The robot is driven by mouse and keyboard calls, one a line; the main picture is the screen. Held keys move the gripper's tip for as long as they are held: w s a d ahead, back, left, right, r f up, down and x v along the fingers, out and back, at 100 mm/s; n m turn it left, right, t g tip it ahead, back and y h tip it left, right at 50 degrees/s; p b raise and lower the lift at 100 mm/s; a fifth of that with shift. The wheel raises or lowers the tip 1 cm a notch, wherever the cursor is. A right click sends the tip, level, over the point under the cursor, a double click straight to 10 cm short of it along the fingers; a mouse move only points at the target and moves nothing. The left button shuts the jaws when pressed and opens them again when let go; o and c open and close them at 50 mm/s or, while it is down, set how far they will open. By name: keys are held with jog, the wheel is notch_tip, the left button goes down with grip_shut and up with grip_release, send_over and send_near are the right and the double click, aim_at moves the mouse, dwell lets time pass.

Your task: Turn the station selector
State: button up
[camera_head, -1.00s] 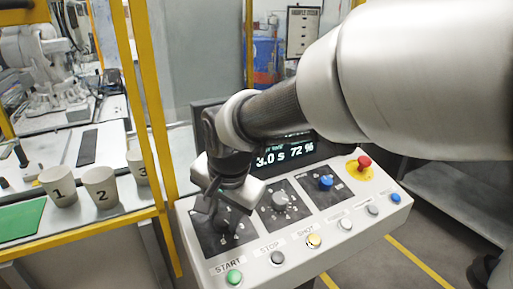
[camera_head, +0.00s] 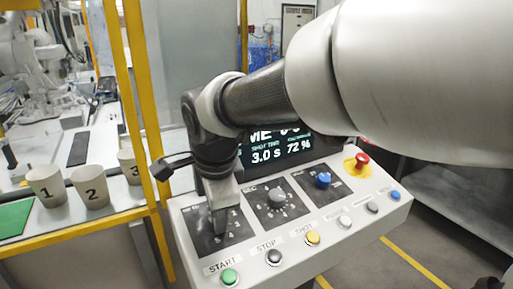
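A light grey sloped control panel (camera_head: 292,251) stands in front of me with three dark dial plates in a row. The left plate (camera_head: 238,233) has white markings, and my gripper (camera_head: 218,230) points down onto its middle. The gripper hides any knob there, and its label is not readable. I see the gripper nearly edge-on, so I cannot tell whether its fingers are open or closed on a knob. The middle plate carries a grey knob (camera_head: 276,197) with a ring of marks. The right plate carries a blue knob (camera_head: 323,180).
Below the plates is a row of push buttons, including a green START button (camera_head: 229,277). A red mushroom button (camera_head: 362,160) sits at the panel's upper right. A lit display (camera_head: 280,150) stands behind. A yellow frame post (camera_head: 143,90) and numbered cups (camera_head: 91,187) are left.

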dwell(0.3)
jog(key=o, duration=1)
jog(key=shift+o, duration=0.2)
jog(key=shift+r, duration=0.1)
jog(key=p+v, duration=0.3)
jog(key=v, duration=1.4)
jog(key=shift+r, duration=0.1)
